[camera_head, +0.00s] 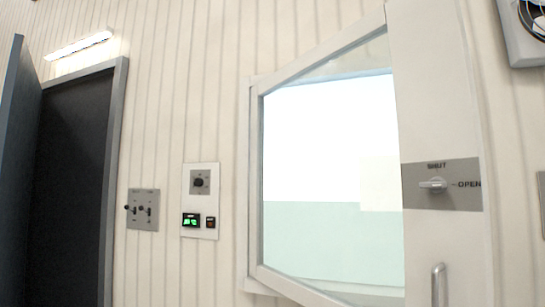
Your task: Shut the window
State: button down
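The window (256,190) is in the middle and right of the head view. It has a white frame around a large pane showing white and pale green. Its top edge slants up to the right, so the sash appears swung out towards me, with its far side at the left. On its wide right stile is a grey plate marked SHUT and OPEN with a latch knob (433,185), whose lever lies sideways towards OPEN. Below it is an upright metal pull handle (438,286), cut off by the picture's bottom edge. My gripper is not in view.
A dark doorway (75,190) with a grey door (18,170) standing open is at the left, under a lit lamp (80,45). Two switch panels (143,222) (200,232) are on the ribbed wall between.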

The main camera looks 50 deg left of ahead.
aim_at(447, 243)
jog(key=u, duration=1.9)
